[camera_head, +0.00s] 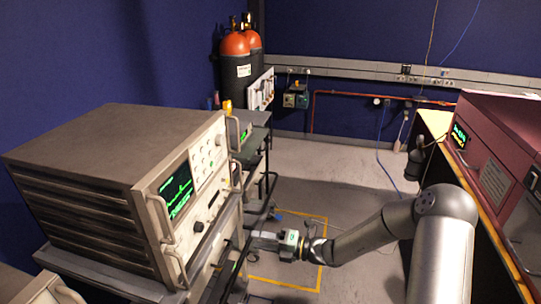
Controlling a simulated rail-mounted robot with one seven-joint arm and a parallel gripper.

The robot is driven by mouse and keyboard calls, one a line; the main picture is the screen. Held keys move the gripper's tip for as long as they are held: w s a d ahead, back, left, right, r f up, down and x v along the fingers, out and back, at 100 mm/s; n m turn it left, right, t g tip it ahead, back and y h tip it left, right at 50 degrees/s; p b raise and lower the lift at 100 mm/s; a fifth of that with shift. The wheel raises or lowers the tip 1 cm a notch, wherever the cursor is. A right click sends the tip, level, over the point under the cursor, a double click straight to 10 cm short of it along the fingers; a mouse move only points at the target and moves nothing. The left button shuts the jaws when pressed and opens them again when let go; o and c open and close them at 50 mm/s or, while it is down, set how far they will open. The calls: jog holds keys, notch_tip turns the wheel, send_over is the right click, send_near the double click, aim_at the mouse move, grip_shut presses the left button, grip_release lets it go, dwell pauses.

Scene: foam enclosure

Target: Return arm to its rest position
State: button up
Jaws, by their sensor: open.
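My arm reaches from the lower right of the head view toward the left, bent at a joint above the floor. My gripper (250,240) is at the arm's far end, close to the front of the instrument rack. Its jaws are open, and dark rails of the rack partly hide the fingertips. I cannot tell whether they touch the rack. A large beige instrument (110,150) with a green-lit screen and front handles sits on top of the rack, to the left of my gripper.
A maroon machine (505,140) stands on a bench at the right. Orange-topped gas cylinders (238,65) stand at the back. A yellow floor outline (325,240) lies under my arm. The grey floor (335,175) between rack and bench is mostly clear. A blue cable (385,170) hangs near the bench.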

jog(key=s+d+r+n+g+h, duration=0.1)
jog(key=s+r+n+g+h, duration=0.2)
jog(key=s+n, duration=0.45)
jog(key=s+d+r+n+g+h, duration=0.15)
jog(key=s+n+g+h, duration=0.25)
jog(key=s+n, duration=0.4)
jog(key=s+d+r+n+t+h, duration=0.2)
jog(key=s+d+n+h, duration=0.3)
jog(key=n, duration=0.5)
jog(key=s+d+r+n+t+h, duration=0.1)
jog(key=s+d+r+n+h, duration=0.3)
jog(key=s+d+n, duration=0.5)
jog(key=shift+d+r+n+t+h, duration=0.35)
jog(key=shift+d+n+h, duration=0.3)
jog(key=shift+d, duration=0.5)
